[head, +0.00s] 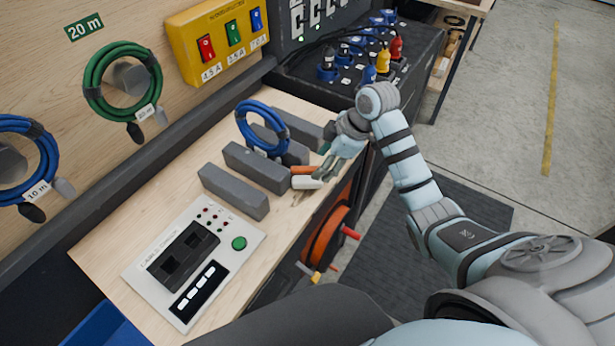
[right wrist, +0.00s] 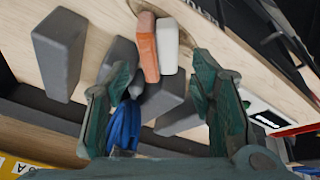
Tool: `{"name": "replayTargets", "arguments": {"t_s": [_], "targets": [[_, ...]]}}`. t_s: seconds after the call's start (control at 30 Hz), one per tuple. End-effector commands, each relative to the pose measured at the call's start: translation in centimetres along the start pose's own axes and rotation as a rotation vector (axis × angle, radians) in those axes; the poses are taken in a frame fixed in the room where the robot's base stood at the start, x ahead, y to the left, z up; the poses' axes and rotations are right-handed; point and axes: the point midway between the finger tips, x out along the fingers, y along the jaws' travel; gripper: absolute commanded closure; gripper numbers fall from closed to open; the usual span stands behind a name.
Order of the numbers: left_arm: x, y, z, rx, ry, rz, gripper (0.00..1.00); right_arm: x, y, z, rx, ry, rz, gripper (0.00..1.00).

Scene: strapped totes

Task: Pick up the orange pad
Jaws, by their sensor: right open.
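The orange pad (head: 303,170) is a small block lying near the front edge of the wooden bench, side by side with a white pad (head: 306,183). In the right wrist view the orange pad (right wrist: 147,48) shows ahead, between and beyond the fingers, with the white pad (right wrist: 167,46) on its right. My right gripper (head: 326,171) is close to the pads at the bench edge. Its green fingers (right wrist: 163,82) are apart with nothing between them. In the head view the fingers partly overlap the pads' right end. My left gripper is not in view.
Several grey blocks (head: 233,190) stand on the bench behind the pads, with a blue cable coil (head: 262,128) among them. A tester panel (head: 193,262) lies at the near left. An orange reel (head: 328,238) sits below the bench edge. A black connector box (head: 349,75) stands at the back.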

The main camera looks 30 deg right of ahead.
Motion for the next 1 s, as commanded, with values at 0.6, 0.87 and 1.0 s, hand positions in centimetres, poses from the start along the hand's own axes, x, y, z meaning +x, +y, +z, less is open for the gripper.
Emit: {"name": "replayTargets", "arguments": {"t_s": [0.6,0.87,1.0], "targets": [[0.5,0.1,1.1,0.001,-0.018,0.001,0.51,7.0,0.1,-0.9,0.001,-0.002,0.002,0.5],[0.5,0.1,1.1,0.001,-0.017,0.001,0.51,7.0,0.1,-0.9,0.002,-0.002,0.002,0.86],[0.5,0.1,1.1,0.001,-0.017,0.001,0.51,6.9,0.2,-0.9,0.002,-0.001,0.002,0.91]]}}
